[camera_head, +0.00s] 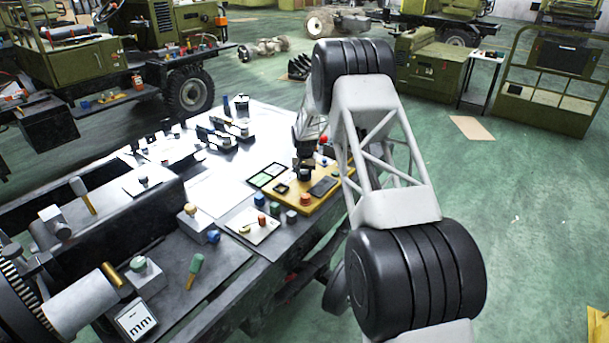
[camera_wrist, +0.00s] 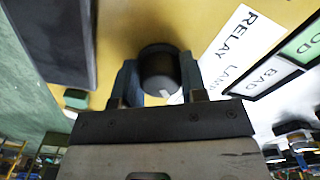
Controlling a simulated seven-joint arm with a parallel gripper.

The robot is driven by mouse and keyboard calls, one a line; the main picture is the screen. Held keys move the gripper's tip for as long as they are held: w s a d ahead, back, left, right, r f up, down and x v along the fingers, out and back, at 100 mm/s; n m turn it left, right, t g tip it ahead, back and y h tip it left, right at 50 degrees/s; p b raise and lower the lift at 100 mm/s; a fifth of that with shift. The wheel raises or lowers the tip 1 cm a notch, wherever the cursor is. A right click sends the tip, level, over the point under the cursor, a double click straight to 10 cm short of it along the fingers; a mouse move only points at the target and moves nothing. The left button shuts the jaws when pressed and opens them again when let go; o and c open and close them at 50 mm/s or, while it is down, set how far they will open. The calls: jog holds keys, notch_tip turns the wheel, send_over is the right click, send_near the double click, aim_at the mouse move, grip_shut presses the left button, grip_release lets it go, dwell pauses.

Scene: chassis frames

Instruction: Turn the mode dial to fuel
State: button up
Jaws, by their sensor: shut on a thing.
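A dark round knob (camera_wrist: 160,70), which could be the mode dial, stands on a yellow panel (camera_wrist: 120,22). A small pale mark shows on its near side. No "mode" or "fuel" lettering is readable. My gripper (camera_wrist: 160,76) is shut on the knob, one finger on each side. In the head view, my gripper (camera_head: 303,163) points down at the far part of the yellow panel (camera_head: 314,208) on the bench. There the knob is mostly hidden by the gripper and cannot be made out clearly.
A white "RELAY LAMP" label (camera_wrist: 241,42) and a green and white good/bad card (camera_wrist: 285,70) lie beside the knob. The panel also carries a dark flat plate (camera_head: 323,186) and a red knob (camera_head: 306,199). Several small knobs and parts crowd the bench (camera_head: 215,262).

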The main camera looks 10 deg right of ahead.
aim_at(304, 172)
dwell(0.4)
jog(key=o, duration=0.9)
jog(key=shift+o, duration=0.2)
jog(key=shift+r, duration=3.95)
